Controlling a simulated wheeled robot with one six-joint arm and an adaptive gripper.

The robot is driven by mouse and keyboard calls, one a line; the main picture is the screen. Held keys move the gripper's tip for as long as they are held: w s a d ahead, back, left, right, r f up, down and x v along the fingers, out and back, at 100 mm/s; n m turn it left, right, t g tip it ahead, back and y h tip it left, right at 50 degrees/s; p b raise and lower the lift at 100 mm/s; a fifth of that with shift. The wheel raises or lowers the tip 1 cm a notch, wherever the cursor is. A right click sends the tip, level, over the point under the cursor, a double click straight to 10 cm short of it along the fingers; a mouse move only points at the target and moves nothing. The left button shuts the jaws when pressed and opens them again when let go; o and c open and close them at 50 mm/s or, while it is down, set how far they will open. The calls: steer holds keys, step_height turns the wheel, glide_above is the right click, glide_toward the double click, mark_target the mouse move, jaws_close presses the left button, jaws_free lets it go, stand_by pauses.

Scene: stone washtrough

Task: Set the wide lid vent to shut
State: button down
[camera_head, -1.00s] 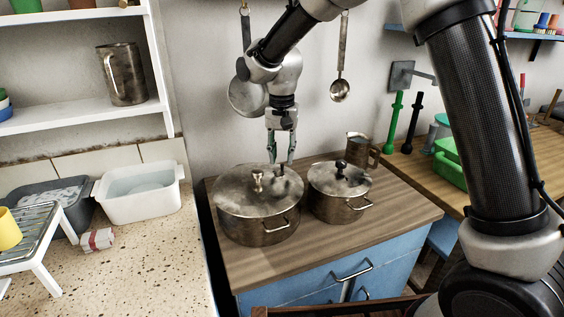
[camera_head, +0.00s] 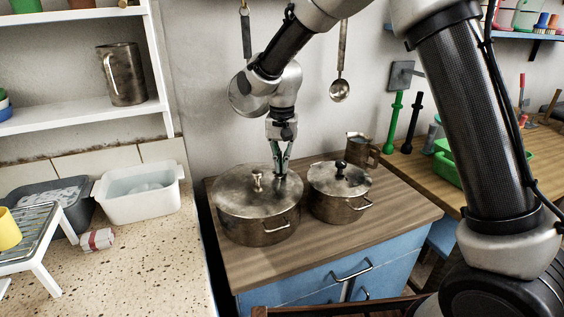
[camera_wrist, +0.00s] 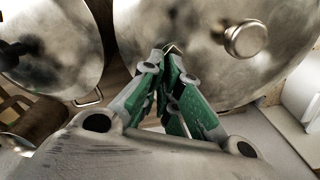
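The wide pot (camera_head: 258,222) stands on the wooden counter with its stained metal lid (camera_head: 235,190) on. The lid's round knob (camera_head: 257,181) also shows in the wrist view (camera_wrist: 245,40). My gripper (camera_head: 280,173) points down at the back right part of this lid, right of the knob. In the wrist view its green-padded fingers (camera_wrist: 167,55) are drawn together at the tips. A small metal piece, the wide lid vent (camera_wrist: 173,46), shows at the tips, mostly hidden by them. Its exact setting cannot be read.
A smaller lidded pot (camera_head: 340,195) with a black knob stands close on the right. A metal jug (camera_head: 361,150) is behind it. A pan (camera_head: 245,97) and a ladle (camera_head: 340,90) hang on the wall behind. The front of the wooden counter (camera_head: 300,262) is clear.

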mark_target(274, 173)
steer(key=n, duration=0.3)
steer(key=a+n, duration=0.1)
steer(key=n, duration=0.1)
steer(key=shift+w+n, duration=0.25)
steer(key=shift+n, duration=0.05)
steer(key=n, duration=0.3)
steer(key=a+n, duration=0.1)
steer(key=n, duration=0.2)
steer(key=shift+s+a, duration=0.1)
steer(key=shift+a, duration=0.1)
steer(key=shift+n, duration=0.3)
steer(key=c, duration=1.5)
jaws_free()
steer(key=shift+c, duration=0.2)
step_height(274, 173, up, 12)
